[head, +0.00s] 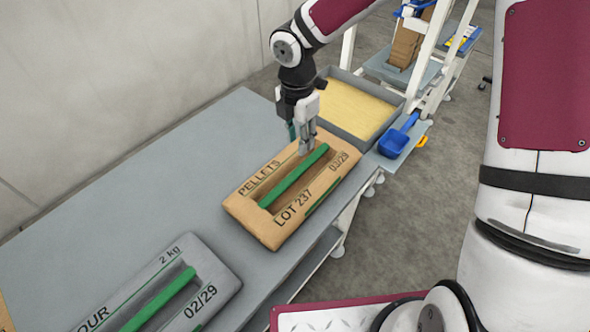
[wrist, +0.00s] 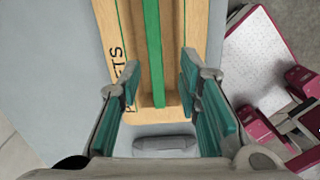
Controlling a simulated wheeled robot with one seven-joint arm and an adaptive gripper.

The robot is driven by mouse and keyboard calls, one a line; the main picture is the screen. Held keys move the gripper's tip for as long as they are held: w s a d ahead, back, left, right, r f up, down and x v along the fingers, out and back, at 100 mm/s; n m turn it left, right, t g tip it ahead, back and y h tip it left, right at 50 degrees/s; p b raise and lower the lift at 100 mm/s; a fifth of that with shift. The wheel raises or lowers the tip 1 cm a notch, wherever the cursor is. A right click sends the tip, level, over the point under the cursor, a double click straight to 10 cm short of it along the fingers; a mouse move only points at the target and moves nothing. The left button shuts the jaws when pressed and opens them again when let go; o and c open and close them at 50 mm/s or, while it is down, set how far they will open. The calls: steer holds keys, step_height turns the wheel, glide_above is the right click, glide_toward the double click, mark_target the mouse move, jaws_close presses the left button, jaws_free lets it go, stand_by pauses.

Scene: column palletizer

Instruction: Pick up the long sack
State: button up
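A tan sack (head: 255,221) printed PELLETS and LOT 237 lies on the grey table, with a long green bar (head: 294,177) along a recess in its top. It also shows in the wrist view (wrist: 192,30), with its green bar (wrist: 152,50) running between my fingers. My gripper (head: 307,143) is over the sack's far end, pointing down. In the wrist view its green-padded fingers (wrist: 160,85) are apart with nothing gripped. I cannot tell the exact height of the fingertips above the bar. A grey 2 kg sack (head: 215,277) with a green bar lies nearer, partly cut off.
The grey table (head: 150,190) is clear to the left of the sacks. A grey tray (head: 390,130) of yellow material stands just beyond the tan sack. A blue scoop (head: 395,138) lies right of the tray. A wall runs along the left.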

mark_target(296, 172)
steer(key=shift+n, duration=0.5)
steer(key=f, duration=0.6)
steer(key=a+f, duration=0.1)
steer(key=f, duration=0.2)
steer(key=shift+w+f, duration=0.25)
steer(key=shift+f, duration=0.15)
steer(key=shift+d+f, duration=0.15)
steer(key=shift+f, duration=1.2)
steer(key=shift+d+f, duration=0.1)
steer(key=shift+f, duration=1.25)
jaws_close()
steer(key=shift+w+r, duration=0.1)
steer(key=shift+w, duration=0.05)
